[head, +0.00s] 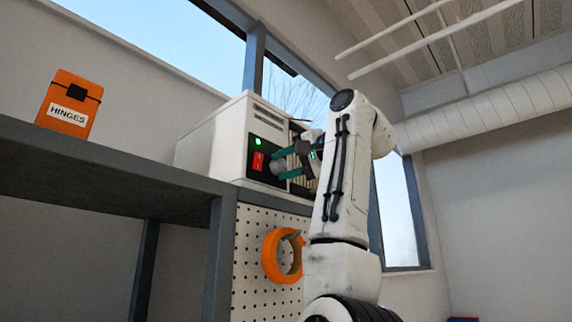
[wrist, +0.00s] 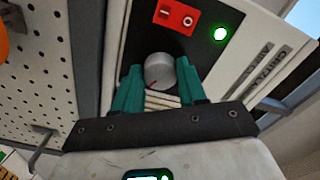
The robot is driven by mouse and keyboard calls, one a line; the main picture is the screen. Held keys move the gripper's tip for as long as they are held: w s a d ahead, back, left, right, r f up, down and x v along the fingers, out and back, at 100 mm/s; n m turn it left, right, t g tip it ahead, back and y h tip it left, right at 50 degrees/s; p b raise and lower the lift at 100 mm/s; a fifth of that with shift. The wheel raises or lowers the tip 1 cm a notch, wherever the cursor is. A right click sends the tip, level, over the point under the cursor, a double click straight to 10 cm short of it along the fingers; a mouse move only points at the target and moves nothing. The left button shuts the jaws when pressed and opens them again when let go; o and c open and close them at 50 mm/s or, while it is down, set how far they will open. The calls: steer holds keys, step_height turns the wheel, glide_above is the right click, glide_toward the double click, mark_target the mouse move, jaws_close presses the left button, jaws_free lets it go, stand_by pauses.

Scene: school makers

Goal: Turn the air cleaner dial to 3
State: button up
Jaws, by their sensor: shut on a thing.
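The air cleaner (head: 226,140) is a pale box on top of the bench unit, with a black panel on its front. The panel carries a lit green lamp (wrist: 221,34) and a red switch (wrist: 176,16). In the head view my gripper (head: 283,161) reaches the panel from the right. The dial's numbers cannot be read.
An orange box labelled HINGES (head: 69,104) stands on the shelf (head: 100,165) at the left. An orange tape roll (head: 282,255) hangs on the pegboard (head: 250,230) below the air cleaner. A metal hook (wrist: 42,142) sticks out of the pegboard.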

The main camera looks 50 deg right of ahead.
steer(key=shift+s, duration=0.1)
steer(key=o, duration=1)
steer(key=shift+o, duration=0.2)
steer(key=s+b, duration=0.4)
steer(key=s, duration=0.6)
steer(key=shift+s+d, duration=0.25)
steer(key=shift+s, duration=0.1)
